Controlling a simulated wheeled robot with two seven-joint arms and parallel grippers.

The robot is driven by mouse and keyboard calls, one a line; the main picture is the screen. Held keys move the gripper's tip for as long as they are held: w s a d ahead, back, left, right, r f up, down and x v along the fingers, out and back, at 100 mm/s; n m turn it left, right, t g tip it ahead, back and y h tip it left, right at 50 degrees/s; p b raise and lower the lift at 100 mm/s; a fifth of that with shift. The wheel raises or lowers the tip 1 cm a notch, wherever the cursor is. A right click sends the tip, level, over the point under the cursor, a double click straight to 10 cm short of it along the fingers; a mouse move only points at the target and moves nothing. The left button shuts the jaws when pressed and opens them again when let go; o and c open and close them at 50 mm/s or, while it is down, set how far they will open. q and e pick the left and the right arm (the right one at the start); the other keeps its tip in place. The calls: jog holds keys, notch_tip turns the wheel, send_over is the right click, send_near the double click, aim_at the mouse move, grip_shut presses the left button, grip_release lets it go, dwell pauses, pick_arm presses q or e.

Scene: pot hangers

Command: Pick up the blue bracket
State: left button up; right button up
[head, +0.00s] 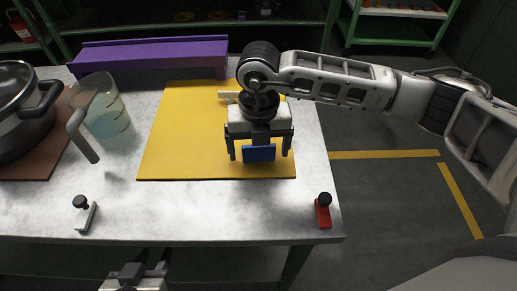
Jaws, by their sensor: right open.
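The blue bracket (260,154) is on or just above the yellow mat (190,135), near its front right part. My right gripper (259,147) is over the bracket, pointing down, with its jaws open. One finger is to the left of the bracket and one to the right, with a visible gap on each side. The gripper body hides the area behind the bracket. My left gripper (138,278) is low in the view, in front of the table edge and away from the bracket. Whether its jaws are open is unclear.
A white piece (228,95) lies behind my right gripper. A purple rail (150,53) runs along the back. A clear pitcher (105,115) and a lidded pot (25,110) stand at left. White (87,216) and red (323,215) brackets with black knobs sit near the front edge.

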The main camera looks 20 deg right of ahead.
jog(key=c, duration=1.1)
